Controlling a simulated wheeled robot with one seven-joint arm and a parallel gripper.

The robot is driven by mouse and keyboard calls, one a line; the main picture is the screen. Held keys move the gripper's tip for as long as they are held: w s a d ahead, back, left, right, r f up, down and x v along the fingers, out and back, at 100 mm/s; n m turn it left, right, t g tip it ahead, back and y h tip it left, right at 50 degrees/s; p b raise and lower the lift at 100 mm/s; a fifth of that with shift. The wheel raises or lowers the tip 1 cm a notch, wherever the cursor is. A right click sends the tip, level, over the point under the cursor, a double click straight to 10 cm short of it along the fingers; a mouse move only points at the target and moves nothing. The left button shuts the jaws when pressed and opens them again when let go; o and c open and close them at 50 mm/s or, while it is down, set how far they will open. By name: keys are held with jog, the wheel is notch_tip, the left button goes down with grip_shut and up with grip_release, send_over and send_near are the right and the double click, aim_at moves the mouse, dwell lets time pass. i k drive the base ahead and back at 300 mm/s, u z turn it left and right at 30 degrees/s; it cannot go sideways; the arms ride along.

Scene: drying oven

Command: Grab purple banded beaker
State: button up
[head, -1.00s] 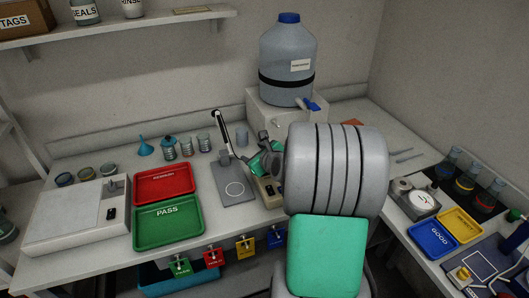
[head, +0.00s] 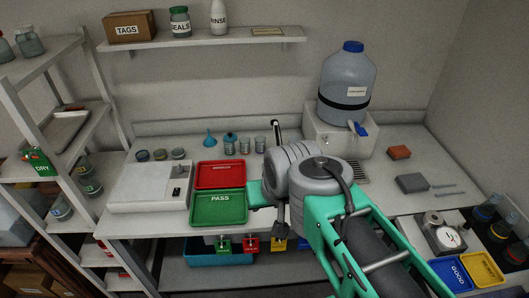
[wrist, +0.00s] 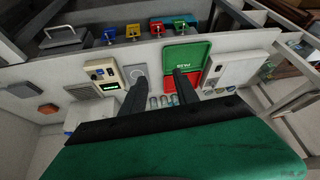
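No band in view can be made out as clearly purple. In the head view, several small glass vessels (head: 244,145) stand in a row at the back of the bench, beside a blue funnel. More glass vessels (head: 62,208) stand on the left rack, their band colours too small to tell. Flasks with coloured bands (head: 487,208) stand at the far right. My gripper (wrist: 160,76) shows in the wrist view with two dark fingers apart and nothing between them, above the bench. In the head view my arm hides most of it.
The red tray (head: 220,174) and green PASS tray (head: 218,208) lie on the bench beside a white balance-like box (head: 150,188). A large water carboy (head: 347,85) stands at the back right. A wall shelf (head: 200,41) runs above. Bench around the orange block (head: 399,152) is mostly clear.

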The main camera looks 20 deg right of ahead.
aim_at(260, 140)
jog(key=k, duration=1.05)
jog(key=u, duration=0.75)
jog(key=i, duration=0.75)
jog(key=u, duration=0.55)
jog(key=i, duration=1)
jog(key=z, duration=0.75)
jog(key=i, duration=0.55)
jog(key=z, duration=0.45)
